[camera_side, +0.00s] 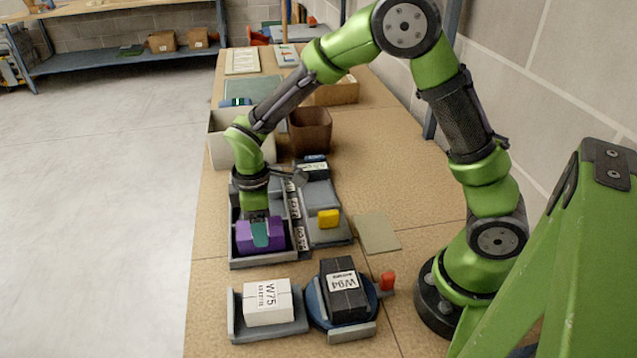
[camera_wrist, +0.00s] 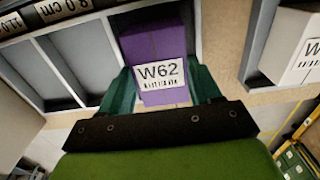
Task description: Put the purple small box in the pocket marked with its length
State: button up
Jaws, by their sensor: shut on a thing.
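The purple small box (camera_side: 245,240) is between the teal fingers of my gripper (camera_side: 261,232), which is shut on it. In the wrist view the box (camera_wrist: 152,40) carries a white label reading W62, and my gripper (camera_wrist: 165,88) has one finger on each side of it. The box is at the nearest pocket of a grey divided tray (camera_side: 262,262) in the side view. I cannot tell whether it rests on the pocket floor. The tray's label rail (camera_wrist: 72,12) shows "8.0 cm" and part of another label in the wrist view.
A white box marked W75 (camera_side: 267,303) sits in a grey holder. A black box marked W94 (camera_side: 344,290) lies on a round blue stand. A yellow block (camera_side: 328,218) is right of the tray. A brown bin (camera_side: 312,132) stands behind. A flat beige mat (camera_side: 377,233) lies right.

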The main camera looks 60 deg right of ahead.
jog(key=shift+f, duration=0.3)
jog(key=shift+f, duration=0.1)
jog(key=o, duration=1.2)
notch_tip(320, 180, up, 12)
jog(key=s+d+r+m+t+y, duration=0.1)
jog(key=s+d+r+m+t, duration=0.2)
jog(key=s+m, duration=0.3)
jog(key=s+d+r+m+t+y, duration=0.1)
jog(key=s+d+r+m+t, duration=0.2)
jog(key=s+m, duration=0.4)
jog(key=shift+s+r+t, duration=0.6)
jog(key=shift+s+r, duration=0.8)
jog(key=shift+s, duration=0.05)
